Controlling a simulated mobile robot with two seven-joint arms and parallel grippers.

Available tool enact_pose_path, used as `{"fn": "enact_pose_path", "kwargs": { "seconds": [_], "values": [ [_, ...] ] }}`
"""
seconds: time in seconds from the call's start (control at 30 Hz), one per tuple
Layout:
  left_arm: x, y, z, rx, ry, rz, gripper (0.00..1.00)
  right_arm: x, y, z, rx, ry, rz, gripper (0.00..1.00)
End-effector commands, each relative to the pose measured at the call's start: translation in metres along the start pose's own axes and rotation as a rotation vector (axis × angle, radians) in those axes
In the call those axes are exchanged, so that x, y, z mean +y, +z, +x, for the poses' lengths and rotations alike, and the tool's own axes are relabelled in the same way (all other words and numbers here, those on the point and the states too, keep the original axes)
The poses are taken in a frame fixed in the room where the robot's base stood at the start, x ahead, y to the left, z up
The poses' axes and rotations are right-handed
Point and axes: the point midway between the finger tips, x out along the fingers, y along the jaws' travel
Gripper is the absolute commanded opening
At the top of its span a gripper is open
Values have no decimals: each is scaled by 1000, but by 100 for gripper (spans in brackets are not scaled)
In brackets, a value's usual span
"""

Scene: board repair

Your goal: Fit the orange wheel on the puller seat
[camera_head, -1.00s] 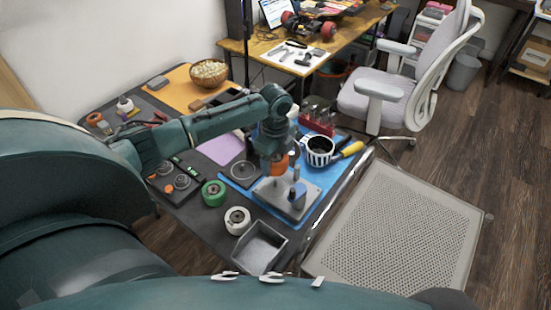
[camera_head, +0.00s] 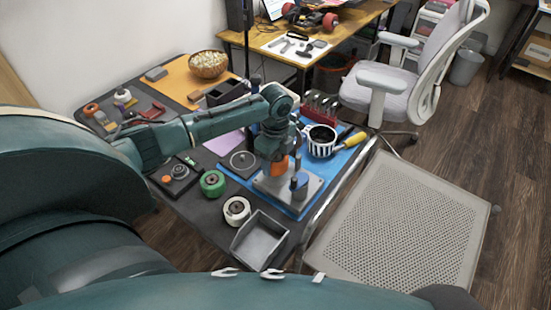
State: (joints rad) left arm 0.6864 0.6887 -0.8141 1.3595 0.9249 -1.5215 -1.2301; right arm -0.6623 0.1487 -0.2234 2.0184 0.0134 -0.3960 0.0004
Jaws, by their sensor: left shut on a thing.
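The orange wheel (camera_head: 281,165) is in my left gripper (camera_head: 278,160), which is shut on it and points down. The wheel is over the left part of the grey metal plate of the puller (camera_head: 290,198), beside the puller's upright posts. The seat is hidden behind the wheel and gripper, and I cannot tell whether the wheel touches it. A blue-topped post (camera_head: 300,180) stands on the plate right of the wheel. My right gripper is not in view.
A green wheel (camera_head: 212,183), a white wheel (camera_head: 236,211) and a grey tray (camera_head: 260,240) lie left and in front of the plate. A striped cup (camera_head: 321,141) and a yellow-handled tool (camera_head: 354,140) lie behind right. A wooden bowl (camera_head: 208,66) stands at the back.

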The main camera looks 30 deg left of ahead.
Motion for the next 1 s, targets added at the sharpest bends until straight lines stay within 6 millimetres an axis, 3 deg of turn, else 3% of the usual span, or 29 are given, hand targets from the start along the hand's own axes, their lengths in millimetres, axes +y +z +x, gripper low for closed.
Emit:
{"fn": "enact_pose_path", "kwargs": {
  "seconds": [1.0],
  "values": [
    [0,0,0,0,-1,0,34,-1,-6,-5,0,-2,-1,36]
  ]
}}
